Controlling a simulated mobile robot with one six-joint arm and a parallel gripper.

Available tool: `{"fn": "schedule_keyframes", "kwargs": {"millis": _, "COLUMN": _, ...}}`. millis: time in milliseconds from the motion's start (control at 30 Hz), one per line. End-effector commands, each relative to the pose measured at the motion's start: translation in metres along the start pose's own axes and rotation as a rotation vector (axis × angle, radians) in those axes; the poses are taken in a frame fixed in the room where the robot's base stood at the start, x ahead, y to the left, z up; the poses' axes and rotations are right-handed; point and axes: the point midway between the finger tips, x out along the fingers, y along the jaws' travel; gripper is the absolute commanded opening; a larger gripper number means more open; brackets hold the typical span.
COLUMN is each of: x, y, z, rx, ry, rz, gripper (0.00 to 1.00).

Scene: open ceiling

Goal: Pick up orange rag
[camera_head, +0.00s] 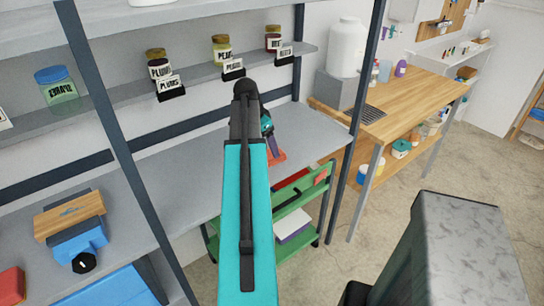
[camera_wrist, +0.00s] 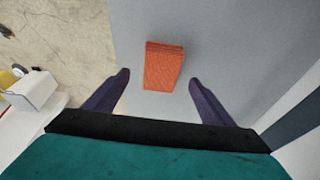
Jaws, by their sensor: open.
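The orange rag (camera_wrist: 164,67) is a folded rectangle lying on the grey shelf in the wrist view. It sits near the shelf's edge, a little beyond and between my two fingertips. In the head view a small part of the orange rag (camera_head: 277,158) shows beside my arm; the rest is hidden behind the arm. My gripper (camera_wrist: 158,80) is open and empty, with one dark finger on each side of the rag's line. In the head view my gripper (camera_head: 268,135) is mostly hidden behind my arm.
The grey shelf (camera_head: 315,130) has dark uprights. Labelled jars (camera_head: 222,50) stand on the shelf above. A green cart (camera_head: 300,205) stands below and right. A wooden workbench (camera_head: 410,105) is at the right. A blue device (camera_head: 75,245) sits at the left of the shelf.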

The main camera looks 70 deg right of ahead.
Motion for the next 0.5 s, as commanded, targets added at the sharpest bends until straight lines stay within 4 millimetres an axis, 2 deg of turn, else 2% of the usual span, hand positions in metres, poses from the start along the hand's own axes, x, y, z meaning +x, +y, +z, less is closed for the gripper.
{"fn": "schedule_keyframes", "kwargs": {"millis": 500, "x": 0.0051, "y": 0.0001, "z": -0.0003, "rx": 0.0, "ry": 0.0, "rz": 0.0, "gripper": 0.77}}
